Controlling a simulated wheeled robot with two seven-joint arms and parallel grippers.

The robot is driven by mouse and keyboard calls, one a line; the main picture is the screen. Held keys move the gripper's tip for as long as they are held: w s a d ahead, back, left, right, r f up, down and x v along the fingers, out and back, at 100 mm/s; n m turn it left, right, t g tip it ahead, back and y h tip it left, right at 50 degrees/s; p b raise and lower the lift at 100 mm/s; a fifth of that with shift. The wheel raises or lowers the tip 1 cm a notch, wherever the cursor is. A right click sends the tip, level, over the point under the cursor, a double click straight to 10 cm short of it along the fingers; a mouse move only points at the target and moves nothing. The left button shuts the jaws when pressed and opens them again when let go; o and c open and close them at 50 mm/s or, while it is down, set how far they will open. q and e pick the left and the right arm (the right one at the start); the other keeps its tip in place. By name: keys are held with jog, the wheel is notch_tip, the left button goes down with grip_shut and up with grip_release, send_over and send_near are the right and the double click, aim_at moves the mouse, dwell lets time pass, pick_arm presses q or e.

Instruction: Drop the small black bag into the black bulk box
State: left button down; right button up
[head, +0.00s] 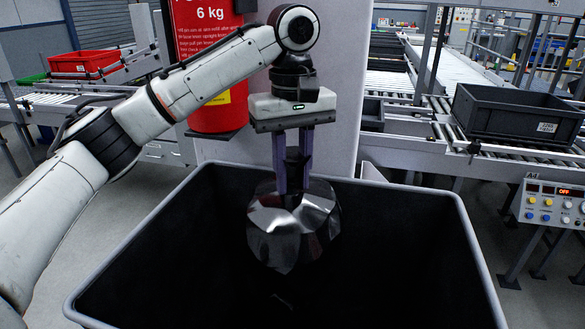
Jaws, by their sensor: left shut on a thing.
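The small black bag (293,226) is shiny and crumpled and hangs from my left gripper (292,190). The gripper points straight down, and its fingers are shut on the top of the bag. The black bulk box (410,245) is large and open at the top, with a grey rim, and fills the lower part of the head view. The bag appears over the box opening, near the far wall and left of the middle. The box floor is dark and hard to make out. My right gripper is not in view.
A red fire extinguisher (213,70) stands by a light grey pillar (345,95) just behind the box. A grey crate (515,112) sits on a roller conveyor at right, above a control panel (550,203). A red crate (84,61) sits at far left.

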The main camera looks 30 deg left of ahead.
pick_arm(q)
jog(key=shift+r, duration=0.1)
jog(key=c, duration=1.4)
grip_release()
notch_tip(320, 180, up, 10)
jog(key=shift+r, duration=0.1)
